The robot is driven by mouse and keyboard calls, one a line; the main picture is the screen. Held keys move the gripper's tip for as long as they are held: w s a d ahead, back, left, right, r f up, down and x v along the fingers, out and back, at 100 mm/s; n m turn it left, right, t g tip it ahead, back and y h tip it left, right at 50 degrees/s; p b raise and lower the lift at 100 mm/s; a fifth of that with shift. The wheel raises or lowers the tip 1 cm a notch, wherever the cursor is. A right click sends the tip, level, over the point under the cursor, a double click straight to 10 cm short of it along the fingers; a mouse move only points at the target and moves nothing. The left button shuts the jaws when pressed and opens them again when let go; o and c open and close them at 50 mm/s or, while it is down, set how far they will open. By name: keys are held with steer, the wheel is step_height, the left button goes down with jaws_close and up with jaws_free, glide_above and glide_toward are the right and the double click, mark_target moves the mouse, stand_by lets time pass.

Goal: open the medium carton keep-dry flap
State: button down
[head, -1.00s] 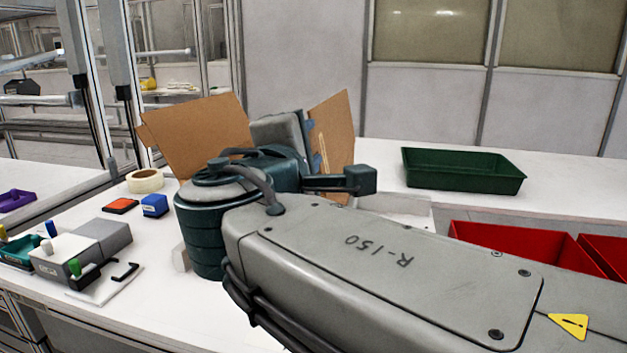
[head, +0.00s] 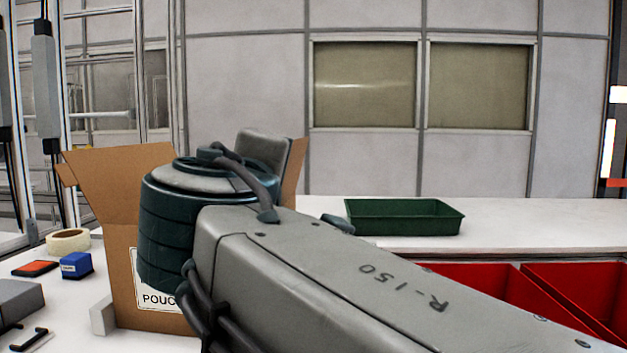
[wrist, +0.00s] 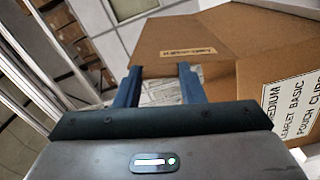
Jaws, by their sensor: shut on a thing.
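The medium carton (head: 121,270) is brown cardboard and stands on the white bench at left in the head view, partly behind my arm. One flap (head: 118,178) stands up and leans outward on its left; an edge of another flap (head: 296,165) shows behind my wrist. In the wrist view the carton (wrist: 275,85) carries a label reading MEDIUM. The keep-dry flap (wrist: 200,30), with a small printed label, lies ahead of my gripper. My gripper (wrist: 160,72) has its two blue fingertips at this flap's near edge, shut on it. The head view hides the fingers behind my arm.
A tape roll (head: 68,240), an orange-topped pad (head: 36,268) and a blue box (head: 76,265) lie left of the carton. A green tray (head: 404,217) stands on the back bench. Red bins (head: 480,290) are at lower right. The bench around the green tray is clear.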

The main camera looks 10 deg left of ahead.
steer(key=c, duration=0.9)
jaws_free()
